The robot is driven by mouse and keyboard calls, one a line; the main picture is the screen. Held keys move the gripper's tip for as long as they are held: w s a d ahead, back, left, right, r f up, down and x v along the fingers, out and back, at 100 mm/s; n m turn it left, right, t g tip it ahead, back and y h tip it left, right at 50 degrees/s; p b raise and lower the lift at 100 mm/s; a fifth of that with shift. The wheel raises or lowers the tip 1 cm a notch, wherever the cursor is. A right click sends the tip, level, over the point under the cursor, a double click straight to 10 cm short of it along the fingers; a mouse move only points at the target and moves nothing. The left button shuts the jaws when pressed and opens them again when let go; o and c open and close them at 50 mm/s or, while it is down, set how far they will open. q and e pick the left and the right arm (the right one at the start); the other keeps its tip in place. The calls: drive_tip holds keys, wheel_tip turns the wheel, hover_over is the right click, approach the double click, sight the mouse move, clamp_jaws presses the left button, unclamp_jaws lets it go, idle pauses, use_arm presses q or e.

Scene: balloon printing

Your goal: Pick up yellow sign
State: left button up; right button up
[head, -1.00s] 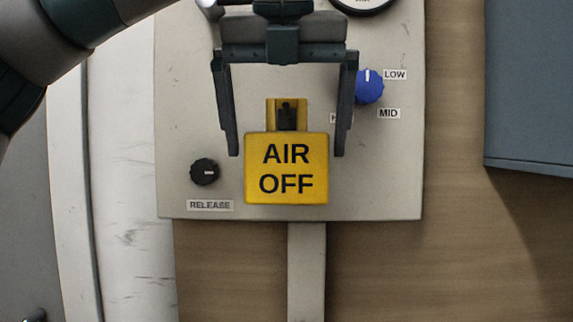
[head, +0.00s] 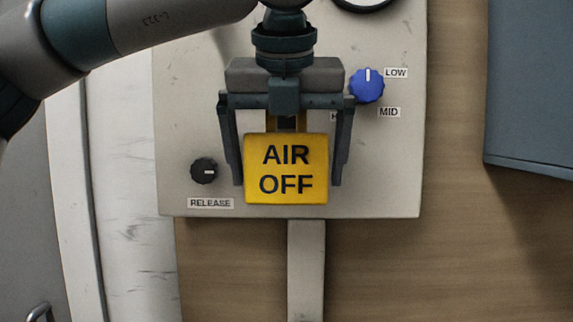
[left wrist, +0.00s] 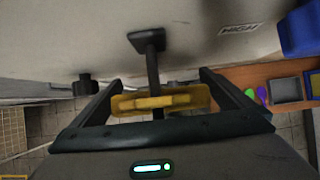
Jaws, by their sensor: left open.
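The yellow sign (head: 286,170) reads "AIR OFF" and hangs upright at the lower middle of the pale panel (head: 385,170). My left gripper (head: 288,184) is open, with one finger on each side of the sign in the head view. In the left wrist view, the sign (left wrist: 160,101) shows edge-on between the open fingers (left wrist: 157,80), on a dark peg (left wrist: 150,60) that sticks out from the panel. Whether a finger touches the sign is hard to tell. My right gripper is not in view.
A black knob (head: 204,171) labelled RELEASE is left of the sign. A blue knob (head: 367,86) is at the upper right, close to my right-hand finger. A grey box (head: 530,85) is at the far right. Below the panel is a pale vertical strip (head: 306,270).

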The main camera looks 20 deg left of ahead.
use_arm(q)
drive_tip(key=shift+c, duration=1.3)
drive_tip(key=c, duration=0.7)
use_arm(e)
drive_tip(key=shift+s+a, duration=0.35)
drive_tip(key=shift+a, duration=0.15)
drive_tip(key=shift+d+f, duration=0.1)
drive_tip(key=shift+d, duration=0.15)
